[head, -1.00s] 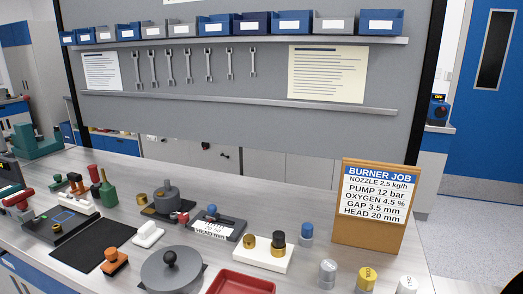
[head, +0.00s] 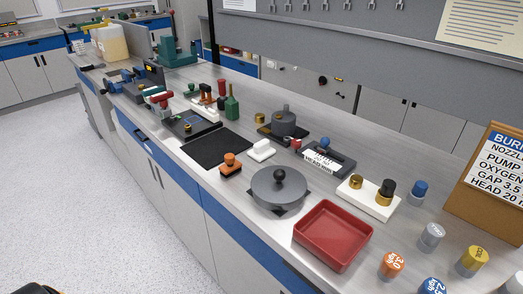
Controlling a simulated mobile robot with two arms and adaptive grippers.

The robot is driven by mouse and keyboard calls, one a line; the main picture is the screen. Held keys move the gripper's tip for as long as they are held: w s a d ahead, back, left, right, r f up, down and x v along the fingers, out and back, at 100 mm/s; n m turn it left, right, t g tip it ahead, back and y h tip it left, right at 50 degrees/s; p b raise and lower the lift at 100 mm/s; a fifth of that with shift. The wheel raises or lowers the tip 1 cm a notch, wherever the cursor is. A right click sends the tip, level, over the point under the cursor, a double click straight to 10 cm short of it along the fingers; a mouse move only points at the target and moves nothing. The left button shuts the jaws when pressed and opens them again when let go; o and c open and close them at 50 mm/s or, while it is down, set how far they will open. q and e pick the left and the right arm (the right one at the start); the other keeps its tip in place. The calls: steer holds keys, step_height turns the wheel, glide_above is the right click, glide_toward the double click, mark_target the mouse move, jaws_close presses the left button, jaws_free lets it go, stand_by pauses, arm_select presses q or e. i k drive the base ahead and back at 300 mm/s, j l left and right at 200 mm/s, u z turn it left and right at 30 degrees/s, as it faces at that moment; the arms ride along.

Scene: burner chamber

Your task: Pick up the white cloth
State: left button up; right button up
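A small white item (head: 262,150) lies on the metal bench between the black mat and the round grey lidded pan. It looks like a low white pad with a raised top and may be the white cloth; I cannot tell its material at this size. Nothing is touching it from above. Neither of my grippers shows in the head view. A dark sliver at the bottom left edge is too cut off to identify.
Around the white item are the black mat (head: 218,147), an orange-handled block (head: 230,164), the grey pan (head: 279,189) and a black gauge plate (head: 327,159). A red tray (head: 333,235) sits near the front edge. The floor (head: 100,200) at left is clear.

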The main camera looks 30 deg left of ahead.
mark_target(262, 150)
steer(key=u, duration=5.15)
steer(key=l+z, duration=0.1)
steer(key=z, duration=4.15)
steer(key=i+j+z, duration=0.2)
steer(key=j, duration=0.15)
steer(key=i+j+z, duration=0.2)
steer(key=j, duration=0.2)
steer(key=j+z, duration=0.2)
steer(key=j, duration=0.2)
steer(key=i+j+z, duration=0.15)
steer(key=j, duration=0.3)
steer(key=i+j+z, duration=0.2)
steer(key=j, duration=0.2)
steer(key=k, duration=0.1)
